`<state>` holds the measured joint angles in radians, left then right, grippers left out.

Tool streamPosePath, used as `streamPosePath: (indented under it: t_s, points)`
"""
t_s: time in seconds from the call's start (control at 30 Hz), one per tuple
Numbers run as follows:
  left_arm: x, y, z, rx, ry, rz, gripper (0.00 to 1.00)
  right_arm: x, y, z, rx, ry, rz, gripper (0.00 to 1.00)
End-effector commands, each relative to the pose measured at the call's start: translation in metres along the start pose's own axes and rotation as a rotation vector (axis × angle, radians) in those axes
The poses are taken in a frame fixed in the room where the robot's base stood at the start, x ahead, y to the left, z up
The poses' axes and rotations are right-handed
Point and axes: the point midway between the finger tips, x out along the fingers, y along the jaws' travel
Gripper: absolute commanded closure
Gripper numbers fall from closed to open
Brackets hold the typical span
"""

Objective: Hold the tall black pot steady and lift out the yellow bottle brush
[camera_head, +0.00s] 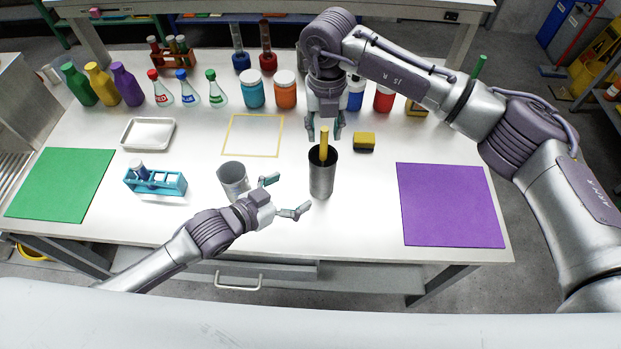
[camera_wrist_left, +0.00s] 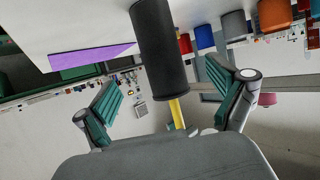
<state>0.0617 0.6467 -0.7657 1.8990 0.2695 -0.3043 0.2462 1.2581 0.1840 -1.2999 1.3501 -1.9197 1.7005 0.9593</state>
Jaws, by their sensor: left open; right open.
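The tall black pot (camera_head: 321,181) stands upright on the white table, right of centre. It also shows in the left wrist view (camera_wrist_left: 158,50), between my open fingers and beyond their tips. The yellow bottle brush (camera_head: 323,142) stands in the pot with its handle sticking up; the handle shows in the left wrist view (camera_wrist_left: 177,113). The part inside the pot is hidden. My left gripper (camera_head: 290,196) is open, just left of the pot and apart from it. My right gripper (camera_head: 324,132) is open, pointing down at the top of the brush handle; I cannot tell whether it touches.
A grey metal cup (camera_head: 233,180) stands just behind my left gripper. A yellow-and-black sponge (camera_head: 364,142) lies right of the brush. A blue rack (camera_head: 156,182) and green mat (camera_head: 60,185) are left, a purple mat (camera_head: 449,205) right. Bottles and jars line the back.

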Motion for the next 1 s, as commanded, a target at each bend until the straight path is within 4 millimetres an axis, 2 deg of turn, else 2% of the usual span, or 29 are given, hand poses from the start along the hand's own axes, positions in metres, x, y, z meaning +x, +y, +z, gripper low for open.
streamPosePath:
  t_s: [0.3,0.5,0.7,1.0]
  points:
    - [0.065,0.001,-0.001,-0.001,0.000,0.000,0.05,0.000,0.000,0.000,0.000,0.000,0.000,0.58]
    - [0.096,0.001,0.000,-0.001,-0.001,0.000,0.05,0.000,0.000,0.000,0.000,0.000,0.000,0.58]
    - [0.111,0.001,0.000,-0.001,0.000,0.001,0.05,0.000,0.000,0.000,0.000,0.000,0.000,0.58]
    - [0.114,0.001,0.000,-0.001,-0.001,0.001,0.05,0.000,0.000,0.000,0.000,0.000,0.000,0.58]
